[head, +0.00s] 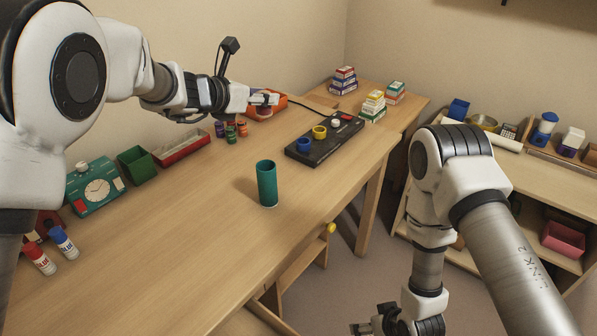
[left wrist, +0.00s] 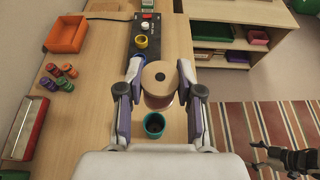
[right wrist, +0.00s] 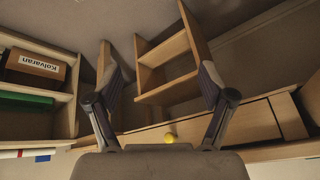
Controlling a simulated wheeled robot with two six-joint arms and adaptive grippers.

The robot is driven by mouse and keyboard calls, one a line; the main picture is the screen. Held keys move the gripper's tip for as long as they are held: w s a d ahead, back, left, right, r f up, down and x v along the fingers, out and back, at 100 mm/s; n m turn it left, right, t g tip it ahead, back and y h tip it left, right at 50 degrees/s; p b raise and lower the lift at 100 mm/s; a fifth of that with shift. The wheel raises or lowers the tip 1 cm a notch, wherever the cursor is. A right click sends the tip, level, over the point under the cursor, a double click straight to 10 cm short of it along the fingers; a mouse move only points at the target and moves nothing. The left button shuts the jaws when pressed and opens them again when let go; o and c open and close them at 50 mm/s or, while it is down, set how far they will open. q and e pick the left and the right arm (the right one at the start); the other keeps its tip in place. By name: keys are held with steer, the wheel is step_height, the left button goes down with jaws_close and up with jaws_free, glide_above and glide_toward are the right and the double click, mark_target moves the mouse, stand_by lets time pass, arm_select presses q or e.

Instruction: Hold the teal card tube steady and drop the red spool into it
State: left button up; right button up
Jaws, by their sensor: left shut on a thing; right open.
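The teal card tube (head: 267,185) stands upright and open-topped on the desk in the head view. It also shows in the left wrist view (left wrist: 154,125), with no gripper touching it. My left gripper (head: 270,98) is shut on a spool, taken as the red spool (left wrist: 160,78). In the left wrist view the spool shows a round tan flange with a dark centre hole; its winding is mostly hidden. My left gripper is above the far part of the desk, beyond the tube. My right gripper (right wrist: 157,75) is open and empty, low in front of the desk.
A yellow knob (head: 331,228) marks the drawer. Desk around the tube is clear.

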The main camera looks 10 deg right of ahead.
steer(key=w+a+r+n+t+y, duration=0.1)
steer(key=w+a+r+t, duration=0.1)
steer(key=w, duration=0.4)
steer(key=w+a+r+n+t+y, duration=0.1)
steer(key=w+a+r, duration=0.15)
steer(key=w, duration=0.35)
steer(key=n+t+y, duration=0.4)
steer(key=n+y, duration=0.3)
steer(key=y, duration=0.2)
glide_toward(274, 174)
steer(key=x, duration=1.2)
steer(key=shift+w+a, duration=0.2)
steer(key=c, duration=1.3)
